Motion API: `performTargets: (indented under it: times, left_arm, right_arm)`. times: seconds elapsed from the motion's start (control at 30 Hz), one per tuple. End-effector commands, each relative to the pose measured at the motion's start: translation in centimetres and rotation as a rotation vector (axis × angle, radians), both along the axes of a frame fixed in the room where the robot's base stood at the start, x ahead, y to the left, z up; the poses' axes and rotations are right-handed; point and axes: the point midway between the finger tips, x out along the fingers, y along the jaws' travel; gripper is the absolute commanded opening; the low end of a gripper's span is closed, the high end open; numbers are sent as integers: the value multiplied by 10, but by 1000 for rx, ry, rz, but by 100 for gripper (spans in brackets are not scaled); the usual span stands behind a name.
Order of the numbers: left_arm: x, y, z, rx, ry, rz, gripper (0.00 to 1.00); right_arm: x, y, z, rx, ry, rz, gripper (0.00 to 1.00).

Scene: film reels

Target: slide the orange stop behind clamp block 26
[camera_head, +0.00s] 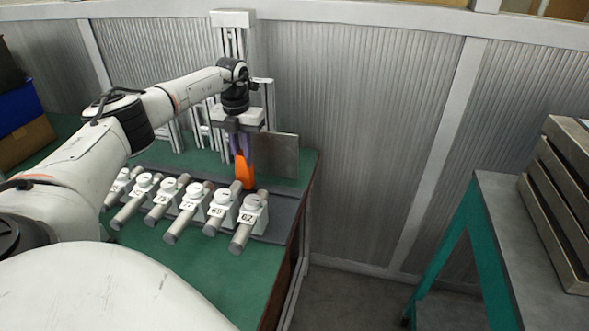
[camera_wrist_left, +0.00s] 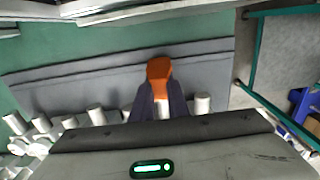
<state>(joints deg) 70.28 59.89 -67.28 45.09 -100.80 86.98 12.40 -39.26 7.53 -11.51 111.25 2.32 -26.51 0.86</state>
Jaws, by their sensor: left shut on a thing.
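My left gripper (camera_head: 241,152) is shut on the orange stop (camera_head: 244,173). In the left wrist view the stop (camera_wrist_left: 159,70) shows between the dark fingers (camera_wrist_left: 160,105). The gripper points down at the right end of a row of white clamp blocks with grey rods. The stop is just behind the block labelled 62 (camera_head: 252,208); I cannot tell whether it touches the grey base strip (camera_head: 275,225). Farther left, labels look like 68 (camera_head: 217,205) and 77 (camera_head: 190,199); others are too small to read surely. I cannot pick out label 26. My right gripper is not in view.
The blocks stand on a green table (camera_head: 190,270). A grey upright plate (camera_head: 277,155) and a metal frame (camera_head: 233,40) stand behind the row. The table's right edge is close. A second table (camera_head: 510,215) with stacked metal bars (camera_head: 560,200) is at the right.

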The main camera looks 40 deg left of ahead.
Motion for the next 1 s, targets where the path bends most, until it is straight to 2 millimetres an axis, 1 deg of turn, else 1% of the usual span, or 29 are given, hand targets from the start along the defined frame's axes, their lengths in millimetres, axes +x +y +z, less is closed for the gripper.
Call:
performTargets:
  times: [0.6, 0.73, 1.0]
  left_arm:
    - [-24, 44, 0, 1, 0, 4, 0]
    - [-26, 48, 0, 1, 0, 1, 0]
    - [-27, 49, 0, 1, 0, 0, 0]
  right_arm:
    - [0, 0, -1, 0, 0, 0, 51]
    - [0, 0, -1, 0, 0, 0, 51]
    - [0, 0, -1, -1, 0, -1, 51]
